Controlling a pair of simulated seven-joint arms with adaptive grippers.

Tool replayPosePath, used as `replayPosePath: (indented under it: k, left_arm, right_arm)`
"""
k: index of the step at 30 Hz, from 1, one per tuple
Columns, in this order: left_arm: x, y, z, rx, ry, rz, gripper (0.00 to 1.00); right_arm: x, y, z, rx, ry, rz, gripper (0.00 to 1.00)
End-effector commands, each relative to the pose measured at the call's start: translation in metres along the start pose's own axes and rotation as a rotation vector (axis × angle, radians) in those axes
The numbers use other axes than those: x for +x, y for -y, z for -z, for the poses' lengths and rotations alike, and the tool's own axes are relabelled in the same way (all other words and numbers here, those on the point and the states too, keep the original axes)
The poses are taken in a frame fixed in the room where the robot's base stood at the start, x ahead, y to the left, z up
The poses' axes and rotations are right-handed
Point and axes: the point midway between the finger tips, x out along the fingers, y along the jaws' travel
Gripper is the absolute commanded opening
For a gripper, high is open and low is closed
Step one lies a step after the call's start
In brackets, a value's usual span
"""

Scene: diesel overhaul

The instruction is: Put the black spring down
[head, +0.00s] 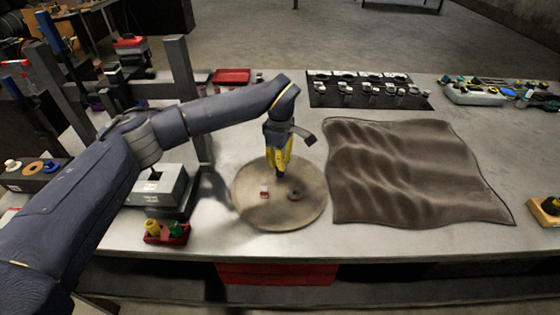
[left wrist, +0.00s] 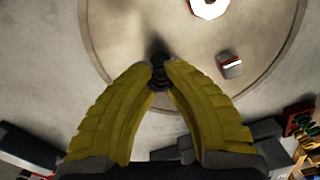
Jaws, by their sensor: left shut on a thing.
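My left gripper (head: 281,172), with yellow fingers, points down over the round tan tray (head: 275,217). In the left wrist view its fingertips (left wrist: 159,66) are closed on the black spring (left wrist: 159,82), a small dark coil. In the head view the spring shows only as a dark bit below the fingers. It is over the tray; I cannot tell whether it touches the surface. A small red and white block (head: 264,191) and a ring (head: 296,194) lie on the tray. My right gripper is in neither view.
A wrinkled brown cloth (head: 410,175) lies right of the tray. A black rack of metal parts (head: 368,90) stands behind. A red holder with yellow and green pieces (head: 167,233) and a grey box (head: 157,188) are at left. The tray's front part is bare.

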Motion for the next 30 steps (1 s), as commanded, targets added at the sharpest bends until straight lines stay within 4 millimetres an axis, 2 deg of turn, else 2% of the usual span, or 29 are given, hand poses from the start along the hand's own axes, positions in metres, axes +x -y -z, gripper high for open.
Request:
replayPosePath:
  k: [11,12,17,26,30]
  left_arm:
    - [0.002,-0.001,0.001,-0.001,-0.001,-0.002,0.00]
    - [0.002,-0.001,0.000,-0.001,0.000,-0.002,0.17]
    - [0.002,-0.001,0.001,-0.001,0.000,-0.002,0.34]
    - [0.000,-0.001,0.000,-0.001,0.000,-0.001,0.34]
    - [-0.014,-0.002,0.001,-0.001,-0.001,-0.005,0.34]
  right_arm:
    - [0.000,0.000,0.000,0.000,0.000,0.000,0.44]
    - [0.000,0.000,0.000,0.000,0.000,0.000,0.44]
    - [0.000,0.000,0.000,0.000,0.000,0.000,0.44]
    - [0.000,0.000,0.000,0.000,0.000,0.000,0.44]
    - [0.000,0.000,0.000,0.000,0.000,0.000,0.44]
